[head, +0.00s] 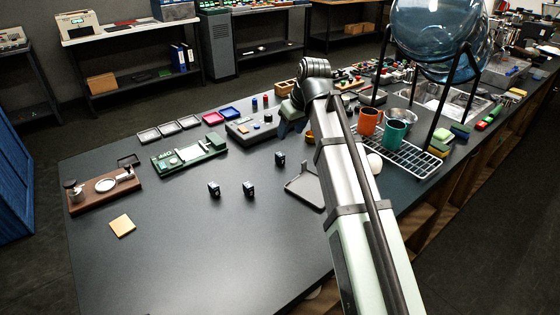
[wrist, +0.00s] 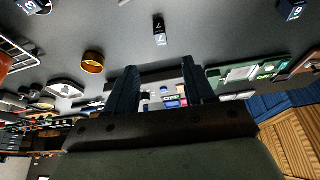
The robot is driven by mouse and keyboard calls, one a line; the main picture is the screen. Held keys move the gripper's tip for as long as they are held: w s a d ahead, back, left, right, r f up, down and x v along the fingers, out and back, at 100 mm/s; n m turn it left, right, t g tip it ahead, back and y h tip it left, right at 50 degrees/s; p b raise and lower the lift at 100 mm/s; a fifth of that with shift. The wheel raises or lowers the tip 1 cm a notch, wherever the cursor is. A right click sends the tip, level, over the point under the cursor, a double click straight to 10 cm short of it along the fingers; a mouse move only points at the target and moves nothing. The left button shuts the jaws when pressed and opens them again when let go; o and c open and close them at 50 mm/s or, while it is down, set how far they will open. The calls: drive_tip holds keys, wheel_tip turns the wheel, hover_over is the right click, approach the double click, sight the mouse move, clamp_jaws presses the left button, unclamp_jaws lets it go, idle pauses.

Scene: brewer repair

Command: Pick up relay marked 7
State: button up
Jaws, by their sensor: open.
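A small dark relay (wrist: 159,30) with a white mark that reads as 7 stands on the dark bench in the wrist view, beyond my fingertips. It appears to be the relay (head: 280,158) nearest my gripper in the head view. Another relay (wrist: 290,9), its mark like a 9 or 6, is at the top right of the wrist view. Two more relays, a left one (head: 214,189) and a middle one (head: 249,188), stand in the head view; their marks are unreadable. My gripper (wrist: 157,80) is open and empty, above the bench and apart from the relays.
A green board (head: 188,152) lies left of my gripper. A grey tray (head: 305,188) is right of the relays, partly behind my arm. An orange mug (head: 369,121) and a teal mug (head: 394,134) stand on a rack. The bench's front left is mostly clear.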

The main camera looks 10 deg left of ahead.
sight(280, 154)
drive_tip(key=shift+x, duration=6.95)
drive_tip(key=shift+w+a+r, duration=0.15)
clamp_jaws()
drive_tip(key=shift+r, duration=0.1)
